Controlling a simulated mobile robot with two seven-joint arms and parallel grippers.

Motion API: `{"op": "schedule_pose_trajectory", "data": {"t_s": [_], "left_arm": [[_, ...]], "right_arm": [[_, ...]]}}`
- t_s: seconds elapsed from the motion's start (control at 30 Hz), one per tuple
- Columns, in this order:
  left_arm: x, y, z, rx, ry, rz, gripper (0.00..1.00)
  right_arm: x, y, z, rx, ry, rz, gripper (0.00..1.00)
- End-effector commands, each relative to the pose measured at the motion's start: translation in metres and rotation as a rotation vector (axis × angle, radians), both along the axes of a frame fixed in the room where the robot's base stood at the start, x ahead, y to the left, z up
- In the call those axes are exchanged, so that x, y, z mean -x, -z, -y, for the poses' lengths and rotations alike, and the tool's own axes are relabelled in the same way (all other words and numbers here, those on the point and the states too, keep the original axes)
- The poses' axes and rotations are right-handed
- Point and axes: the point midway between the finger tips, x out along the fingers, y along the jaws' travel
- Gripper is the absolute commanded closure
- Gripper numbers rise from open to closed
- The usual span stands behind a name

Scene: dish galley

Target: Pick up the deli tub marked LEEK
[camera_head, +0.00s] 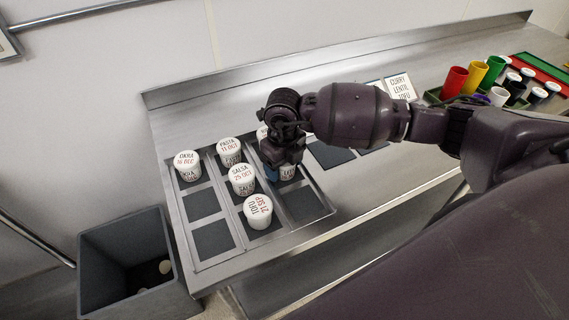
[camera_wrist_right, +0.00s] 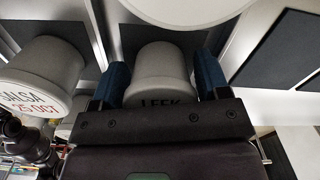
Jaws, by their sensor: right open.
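The white deli tub marked LEEK (camera_wrist_right: 162,88) stands between the two blue fingers of my right gripper (camera_wrist_right: 161,74) in the right wrist view. The fingers are open, one on each side of it; I cannot tell whether they touch it. In the head view the right gripper (camera_head: 281,166) reaches down over the tray's right column and hides most of this tub (camera_head: 289,173). My left gripper is not in view.
The SALSA tub (camera_head: 241,178) stands close left of it, with the TOFU (camera_head: 258,210), PASTA (camera_head: 229,150) and OKRA (camera_head: 187,165) tubs around. Another white lid (camera_head: 262,132) shows behind the gripper. A grey bin (camera_head: 108,235) stands left; coloured cups (camera_head: 454,80) stand far right.

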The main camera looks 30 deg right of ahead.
Motion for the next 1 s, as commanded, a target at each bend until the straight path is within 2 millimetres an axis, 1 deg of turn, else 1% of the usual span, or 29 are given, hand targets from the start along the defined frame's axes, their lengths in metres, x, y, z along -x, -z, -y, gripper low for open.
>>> {"op": "schedule_pose_trajectory", "data": {"t_s": [0.07,0.1,0.3,0.53,0.67,0.77,0.87,1.0], "left_arm": [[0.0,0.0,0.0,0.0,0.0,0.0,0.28],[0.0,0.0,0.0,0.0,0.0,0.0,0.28],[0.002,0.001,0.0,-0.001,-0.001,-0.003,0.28],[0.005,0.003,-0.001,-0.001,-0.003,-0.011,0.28],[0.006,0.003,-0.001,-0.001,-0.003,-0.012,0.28],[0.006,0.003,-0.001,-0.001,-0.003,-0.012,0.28],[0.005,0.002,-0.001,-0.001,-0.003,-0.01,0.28],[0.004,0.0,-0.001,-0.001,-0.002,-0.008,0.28]], "right_arm": [[0.0,0.0,0.0,0.0,0.0,0.0,0.31],[0.0,0.0,0.0,0.0,0.0,0.0,0.34],[0.0,0.0,0.0,0.0,0.0,0.0,0.63],[0.0,-0.002,0.0,0.0,0.0,0.001,0.64],[0.0,-0.009,0.0,0.0,0.0,0.002,0.64],[-0.001,-0.023,0.0,0.001,-0.001,0.003,0.64],[-0.001,-0.043,0.0,0.0,-0.002,0.005,0.64],[-0.001,-0.079,0.0,0.0,-0.002,0.006,0.64]]}}
